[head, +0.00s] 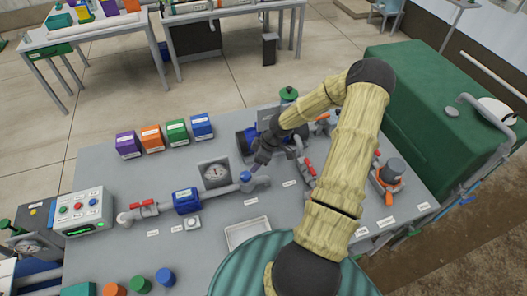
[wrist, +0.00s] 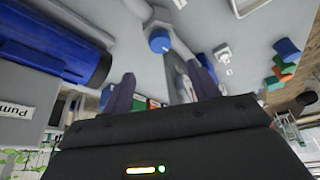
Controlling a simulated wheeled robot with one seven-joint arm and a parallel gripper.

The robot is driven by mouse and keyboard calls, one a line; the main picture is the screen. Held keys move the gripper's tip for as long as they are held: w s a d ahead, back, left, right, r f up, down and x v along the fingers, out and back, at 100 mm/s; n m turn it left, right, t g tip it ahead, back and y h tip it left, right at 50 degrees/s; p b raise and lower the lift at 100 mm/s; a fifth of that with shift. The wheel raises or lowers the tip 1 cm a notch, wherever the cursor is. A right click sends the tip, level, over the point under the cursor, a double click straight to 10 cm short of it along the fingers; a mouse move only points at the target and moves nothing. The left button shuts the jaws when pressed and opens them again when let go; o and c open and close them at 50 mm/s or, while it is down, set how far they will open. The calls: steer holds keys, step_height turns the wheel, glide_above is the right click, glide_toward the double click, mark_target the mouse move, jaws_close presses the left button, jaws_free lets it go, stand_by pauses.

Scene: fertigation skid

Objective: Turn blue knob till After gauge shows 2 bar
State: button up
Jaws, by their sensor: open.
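The blue knob (head: 245,176) sits on a grey pipe fitting on the skid table. In the wrist view the blue knob (wrist: 160,41) lies beyond my fingertips, not between them. A round white-faced gauge (head: 216,173) on a grey plate stands just left of the knob in the head view. Its needle reading and label are too small to read, so I cannot tell whether it is the After gauge. My gripper (head: 257,166) points down just above and right of the knob. Its two dark fingers (wrist: 164,66) are apart and empty.
A blue meter (head: 186,201) and a red-handled valve (head: 144,206) sit on the pipe at left. A control box (head: 84,212) stands at the left edge. Coloured boxes (head: 165,136) line the back. A blue pump motor (head: 247,140) is close behind my gripper. A white tray (head: 247,233) lies in front.

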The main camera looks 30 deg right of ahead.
steer(key=v, duration=0.6)
steer(key=shift+r+b, duration=0.3)
steer(key=shift+s, duration=0.1)
steer(key=s+a+r+m+h+b, duration=0.1)
steer(key=s+a+r+m+b, duration=0.1)
steer(key=s+a+r+m, duration=0.3)
steer(key=s+a+r+m+h+b, duration=0.2)
steer(key=s+a+r+m, duration=0.3)
steer(key=s+a, duration=0.3)
steer(key=a+b, duration=0.1)
steer(key=a, duration=0.2)
steer(key=shift+s+r+h+b, duration=0.3)
steer(key=shift+s+r, duration=0.05)
steer(key=shift+r, duration=0.05)
steer(key=shift+a, duration=0.1)
stand_by(2.1)
